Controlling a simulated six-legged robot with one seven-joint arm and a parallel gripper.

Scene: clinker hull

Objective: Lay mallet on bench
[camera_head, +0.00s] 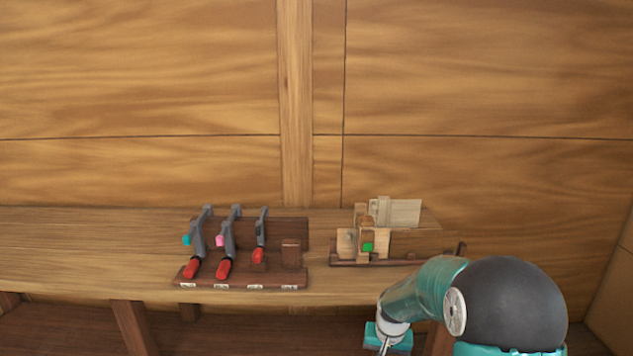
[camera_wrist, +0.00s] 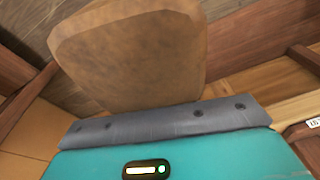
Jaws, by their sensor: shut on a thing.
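The mallet (camera_wrist: 130,50) shows in the wrist view as a large brown wooden head with rounded corners, just beyond my gripper (camera_wrist: 165,122). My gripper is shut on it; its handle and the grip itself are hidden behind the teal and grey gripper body. In the head view my gripper (camera_head: 388,346) is at the bottom edge, in front of and below the bench's front edge, and I cannot make out the mallet there. The bench (camera_head: 90,250) is a long pale wooden shelf along the planked wall.
A dark rack (camera_head: 291,256) with several red-handled clamps stands on the bench. Right of it is a wooden holder (camera_head: 345,263) with pale blocks and a green patch. The bench left of the rack is clear. A bench leg (camera_head: 133,325) stands below.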

